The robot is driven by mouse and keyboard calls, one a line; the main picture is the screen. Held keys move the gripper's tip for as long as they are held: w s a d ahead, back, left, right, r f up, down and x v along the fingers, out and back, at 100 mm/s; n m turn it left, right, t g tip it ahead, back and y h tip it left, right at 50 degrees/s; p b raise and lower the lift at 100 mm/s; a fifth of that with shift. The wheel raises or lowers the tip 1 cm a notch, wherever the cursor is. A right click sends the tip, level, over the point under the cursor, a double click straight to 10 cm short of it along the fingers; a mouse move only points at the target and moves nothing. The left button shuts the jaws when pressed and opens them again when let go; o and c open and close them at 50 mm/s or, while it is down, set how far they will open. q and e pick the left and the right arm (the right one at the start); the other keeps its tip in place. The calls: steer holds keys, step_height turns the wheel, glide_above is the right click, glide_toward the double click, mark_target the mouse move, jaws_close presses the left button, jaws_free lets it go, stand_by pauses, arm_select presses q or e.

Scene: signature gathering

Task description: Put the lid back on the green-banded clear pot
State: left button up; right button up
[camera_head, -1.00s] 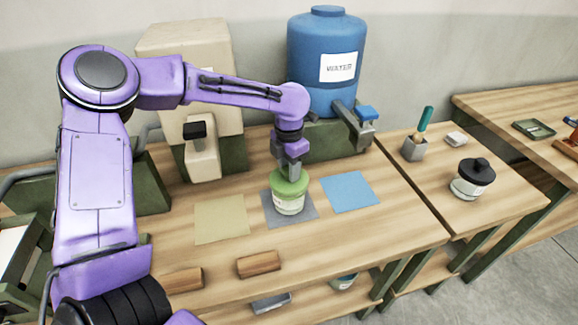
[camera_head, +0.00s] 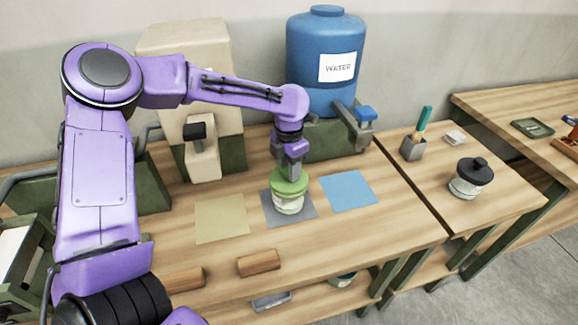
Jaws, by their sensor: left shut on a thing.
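The green-banded clear pot (camera_head: 288,205) stands upright on the grey square mat (camera_head: 306,210) on the workbench. Its round green lid (camera_head: 291,186) is at the pot's mouth, roughly level and lined up with it. I cannot tell whether the lid is fully seated. My left gripper (camera_head: 290,173) points down from above and is shut on the top of the lid. The fingertips partly hide the lid's knob. My right gripper is not in view.
A tan mat (camera_head: 221,218) lies left of the pot and a blue mat (camera_head: 348,191) right. Behind stands a blue water barrel (camera_head: 326,60) with a tap. Wooden blocks (camera_head: 259,263) lie near the front edge. A black-lidded jar (camera_head: 471,178) stands on the right.

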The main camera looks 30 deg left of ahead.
arm_select(q)
steer(key=shift+f+p, duration=0.15)
steer(key=shift+p, duration=0.55)
stand_by(0.8)
steer(key=o, duration=1.6)
steer(key=shift+c, duration=0.2)
step_height(320, 180, up, 5)
steer(key=p, duration=0.5)
steer(key=shift+f, duration=0.1)
steer(key=shift+r+p, duration=0.35)
steer(key=shift+r, duration=0.75)
jaws_close()
